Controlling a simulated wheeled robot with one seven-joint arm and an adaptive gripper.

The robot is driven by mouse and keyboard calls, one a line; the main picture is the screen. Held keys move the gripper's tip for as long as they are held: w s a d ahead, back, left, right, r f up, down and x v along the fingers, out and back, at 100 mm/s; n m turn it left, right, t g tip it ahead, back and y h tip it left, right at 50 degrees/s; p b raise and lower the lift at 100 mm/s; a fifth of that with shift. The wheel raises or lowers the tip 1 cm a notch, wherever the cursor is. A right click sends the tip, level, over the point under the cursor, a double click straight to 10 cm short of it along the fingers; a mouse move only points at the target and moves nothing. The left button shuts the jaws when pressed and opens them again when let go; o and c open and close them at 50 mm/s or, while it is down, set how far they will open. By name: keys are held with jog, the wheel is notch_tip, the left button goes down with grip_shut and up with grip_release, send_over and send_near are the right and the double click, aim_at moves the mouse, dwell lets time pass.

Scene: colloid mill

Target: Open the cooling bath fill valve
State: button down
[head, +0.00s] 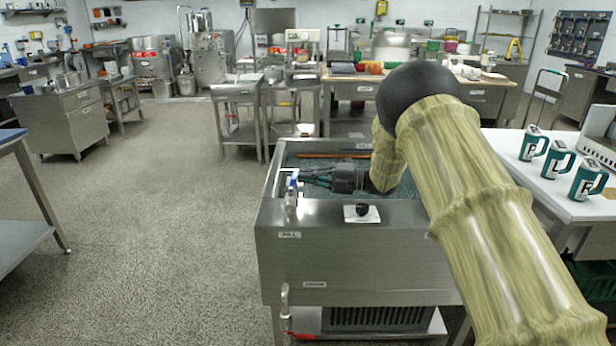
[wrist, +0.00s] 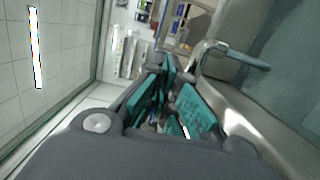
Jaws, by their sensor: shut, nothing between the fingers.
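The steel cooling bath (head: 350,250) stands in the middle of the head view, with a "FILL" label (head: 289,234) on its front left. Above that label, the fill valve (head: 291,200) stands at the left rim, a small upright metal fitting with some blue near its top. My gripper (head: 306,178) is shut and empty over the bath, pointing left, close behind the valve top; contact cannot be told. In the wrist view, my gripper's teal-padded fingers (wrist: 165,85) are together, and a curved metal pipe with a blue-grey bar (wrist: 245,58) is just right of them.
A black knob on a white plate (head: 362,212) sits on the front rim. A drain pipe with a red handle (head: 300,336) is low on the bath's front left. Green-handled lettered mugs (head: 560,160) stand on the white table at right. The floor at left (head: 170,230) is clear.

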jog(key=shift+v, duration=3.8)
